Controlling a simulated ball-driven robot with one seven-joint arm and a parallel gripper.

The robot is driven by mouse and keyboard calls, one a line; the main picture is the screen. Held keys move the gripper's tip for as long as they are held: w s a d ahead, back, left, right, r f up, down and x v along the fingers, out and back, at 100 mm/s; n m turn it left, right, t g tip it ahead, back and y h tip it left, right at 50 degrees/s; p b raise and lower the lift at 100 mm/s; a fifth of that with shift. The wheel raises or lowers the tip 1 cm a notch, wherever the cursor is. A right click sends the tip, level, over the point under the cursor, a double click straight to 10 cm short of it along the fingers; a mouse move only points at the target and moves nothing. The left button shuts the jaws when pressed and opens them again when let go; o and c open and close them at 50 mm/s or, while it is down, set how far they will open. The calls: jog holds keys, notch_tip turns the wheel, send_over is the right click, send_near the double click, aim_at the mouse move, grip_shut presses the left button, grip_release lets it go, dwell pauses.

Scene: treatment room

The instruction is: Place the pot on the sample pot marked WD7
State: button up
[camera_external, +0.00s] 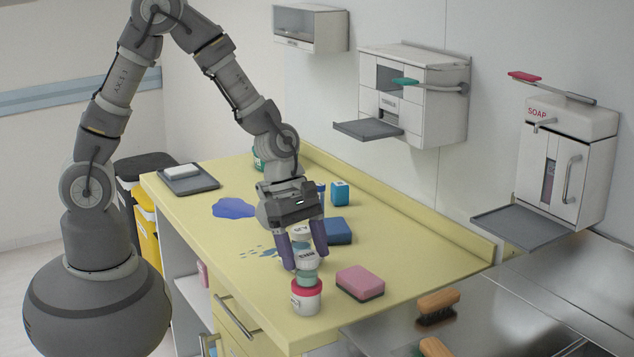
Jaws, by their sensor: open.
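My gripper (305,258) points down over the front part of the yellow counter, with its purple fingers apart. A white-lidded pot with a greenish body (306,276) is just below and between the fingertips; I cannot tell whether they touch it. It appears to sit on a white pot with a red lid (306,299), which stands upright on the counter. Another white-lidded pot (300,232) shows between the fingers, partly hidden; I cannot tell its support. The lid and side markings are too small to read, so I cannot tell which pot is WD7.
A pink sponge (360,283) lies right of the stacked pots. A blue sponge (337,231), a blue box (340,192) and a green container (259,158) are farther back. Brushes (437,307) lie on the metal surface.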

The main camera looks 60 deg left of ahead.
jog(key=w+a+r+m+t+p, duration=0.1)
jog(key=w+a+r+m+t, duration=0.2)
jog(key=r, duration=0.8)
jog(key=w+a+r+m+t+p, duration=0.15)
jog(key=w+a+r+m, duration=0.3)
jog(key=r, duration=0.65)
jog(key=w+a+r+m+t, duration=0.3)
jog(key=w+a+r, duration=0.15)
jog(key=r, duration=0.65)
jog(key=s+a+r+m+t+y, duration=0.1)
jog(key=s+a+r+m+t, duration=0.1)
jog(key=r, duration=0.8)
jog(key=s+a+r+m+t+y, duration=0.2)
jog(key=a+r, duration=0.4)
jog(key=r, duration=0.3)
jog(key=s+a+r+m+t+y, duration=0.1)
jog(key=s+a+r+m+t, duration=0.1)
jog(key=r, duration=0.8)
jog(key=a+m+t, duration=0.1)
jog(key=a+m, duration=0.1)
jog(key=m, duration=0.1)
jog(key=shift+s+a+r, duration=0.2)
jog(key=shift+s+r, duration=0.1)
